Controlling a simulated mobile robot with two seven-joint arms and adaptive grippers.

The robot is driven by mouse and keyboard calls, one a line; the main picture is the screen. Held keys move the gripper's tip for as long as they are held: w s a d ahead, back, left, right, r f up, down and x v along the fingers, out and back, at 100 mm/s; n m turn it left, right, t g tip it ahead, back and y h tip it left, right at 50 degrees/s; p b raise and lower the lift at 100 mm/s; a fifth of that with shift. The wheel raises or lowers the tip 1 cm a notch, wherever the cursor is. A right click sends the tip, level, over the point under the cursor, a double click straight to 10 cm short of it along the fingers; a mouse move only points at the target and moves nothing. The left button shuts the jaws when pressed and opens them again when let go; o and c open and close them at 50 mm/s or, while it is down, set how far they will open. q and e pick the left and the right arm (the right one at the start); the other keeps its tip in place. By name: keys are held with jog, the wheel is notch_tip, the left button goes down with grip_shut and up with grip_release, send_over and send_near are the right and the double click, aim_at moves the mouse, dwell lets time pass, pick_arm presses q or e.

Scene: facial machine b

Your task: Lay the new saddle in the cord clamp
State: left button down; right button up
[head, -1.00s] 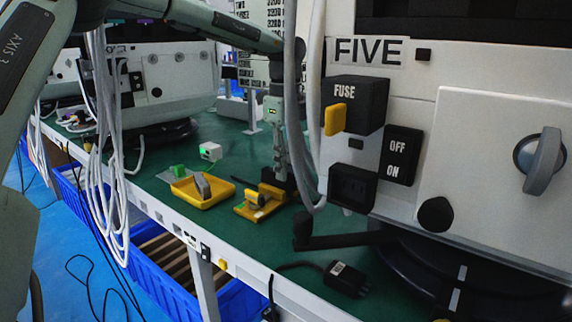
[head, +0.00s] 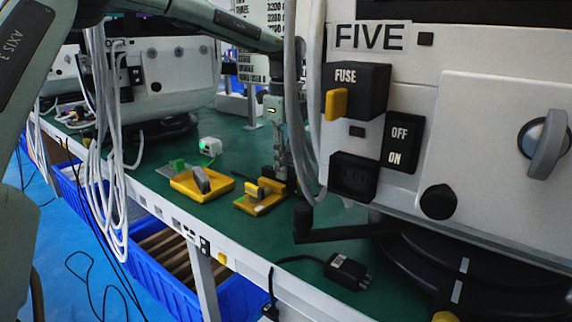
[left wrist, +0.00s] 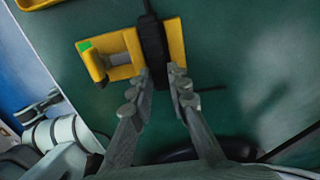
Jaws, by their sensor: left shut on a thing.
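The cord clamp (head: 258,201) is a small yellow fixture on the green bench; it also shows in the left wrist view (left wrist: 176,42), with a green patch and a grey cylinder on its left part. A black elongated piece (left wrist: 152,42) lies across or just over the clamp; I cannot tell whether it is the new saddle. My left gripper (left wrist: 160,82) is shut on its near end, beside the clamp's near edge. In the head view my left gripper (head: 283,178) is at the clamp's right side. My right gripper is not in view.
A small white box (head: 210,146) is behind. Hanging cables and the FIVE machine (head: 465,85) crowd the right. A black adapter (head: 346,272) lies near the front edge.

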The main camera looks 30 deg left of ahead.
pick_arm(q)
jog(key=shift+f, duration=0.15)
jog(key=c, duration=1.4)
grip_release()
jog(key=shift+o, duration=0.2)
notch_tip(320, 180, up, 12)
